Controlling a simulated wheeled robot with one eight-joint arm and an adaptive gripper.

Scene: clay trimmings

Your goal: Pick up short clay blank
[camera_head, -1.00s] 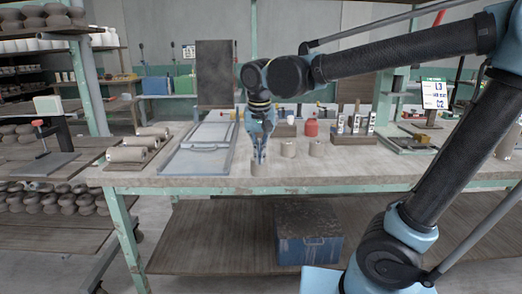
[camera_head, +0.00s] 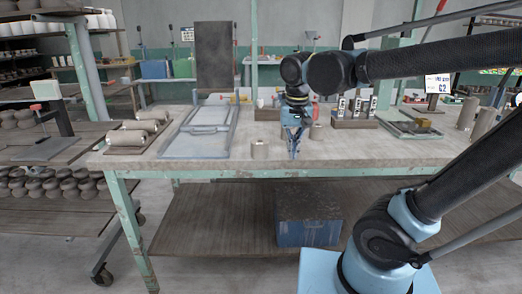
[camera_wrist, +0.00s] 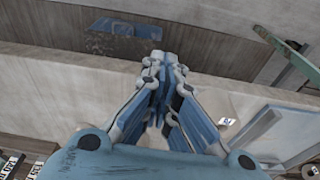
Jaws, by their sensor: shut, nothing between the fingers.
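A short grey clay blank (camera_head: 259,150) stands upright near the front of the worktable in the head view. A second clay blank (camera_head: 316,131) stands further back, just right of my gripper. My gripper (camera_head: 293,156) points down between these two, near the table's front edge, and touches neither. Its fingers are together and empty; the wrist view also shows the closed fingertips (camera_wrist: 163,62). The gripper hides part of the table behind it.
A grey framed tray (camera_head: 183,156) lies left on the worktable (camera_head: 225,165). Clay rolls (camera_head: 127,137) lie at its left end. A stand of tools (camera_head: 355,122) is behind right, and taller cylinders (camera_head: 483,124) stand far right. A blue box (camera_head: 308,232) sits on the lower shelf.

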